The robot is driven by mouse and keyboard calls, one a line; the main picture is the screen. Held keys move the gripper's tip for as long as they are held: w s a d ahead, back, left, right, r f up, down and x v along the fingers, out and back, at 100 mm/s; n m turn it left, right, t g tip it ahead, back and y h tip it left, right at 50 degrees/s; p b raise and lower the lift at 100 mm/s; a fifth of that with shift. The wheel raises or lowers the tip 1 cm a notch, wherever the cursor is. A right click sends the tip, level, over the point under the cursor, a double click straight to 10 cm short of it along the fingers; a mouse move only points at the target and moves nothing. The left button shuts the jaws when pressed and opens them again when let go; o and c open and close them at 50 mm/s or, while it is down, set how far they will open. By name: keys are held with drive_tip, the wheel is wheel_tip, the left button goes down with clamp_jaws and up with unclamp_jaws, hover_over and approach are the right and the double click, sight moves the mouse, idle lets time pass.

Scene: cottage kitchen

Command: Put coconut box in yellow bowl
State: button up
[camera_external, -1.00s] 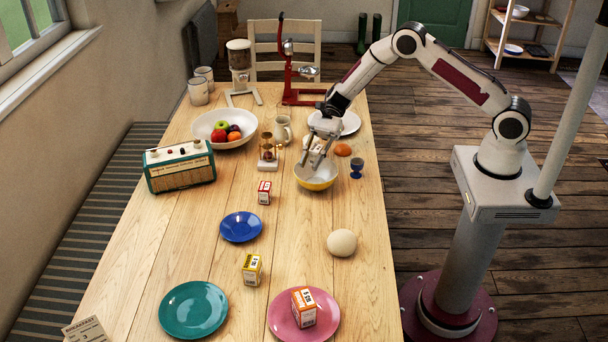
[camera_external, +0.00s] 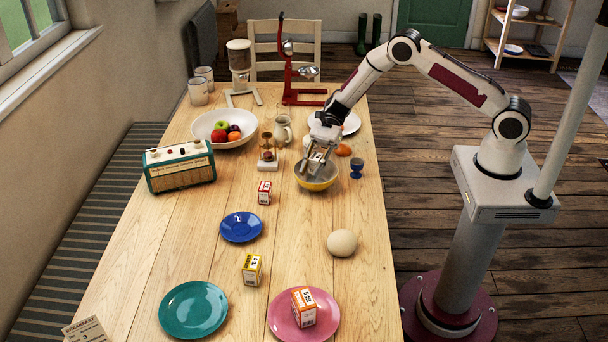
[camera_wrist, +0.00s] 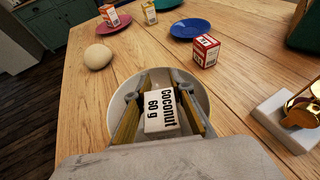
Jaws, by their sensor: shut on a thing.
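The coconut box (camera_wrist: 160,112), white with the label "Coconut 60 g", is between the fingers of my gripper (camera_wrist: 162,100) in the wrist view. My gripper is shut on it. In the external view the gripper (camera_external: 317,160) points down over the yellow bowl (camera_external: 318,184), and the box (camera_external: 318,155) shows small between the fingers. In the wrist view the bowl's pale rim (camera_wrist: 205,92) surrounds the box and fingers. Whether the box touches the bowl's inside cannot be told.
A blue egg cup (camera_external: 356,168) stands right of the bowl and a brass-and-white timer (camera_external: 267,158) stands left. A red-and-white box (camera_external: 264,192) and a round pale ball (camera_external: 342,243) are nearer the front. A white plate (camera_external: 350,123) lies behind.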

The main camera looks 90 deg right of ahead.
drive_tip(key=shift+f, duration=0.25)
drive_tip(key=o, duration=1.1)
drive_tip(key=shift+o, duration=0.2)
drive_tip(key=shift+r, duration=0.1)
drive_tip(key=shift+r, duration=0.4)
drive_tip(key=shift+s+d+r, duration=0.1)
drive_tip(key=shift+d+r, duration=0.1)
drive_tip(key=shift+r, duration=0.05)
drive_tip(key=v, duration=1.1)
drive_tip(key=shift+d, duration=0.2)
drive_tip(key=shift+s, duration=0.1)
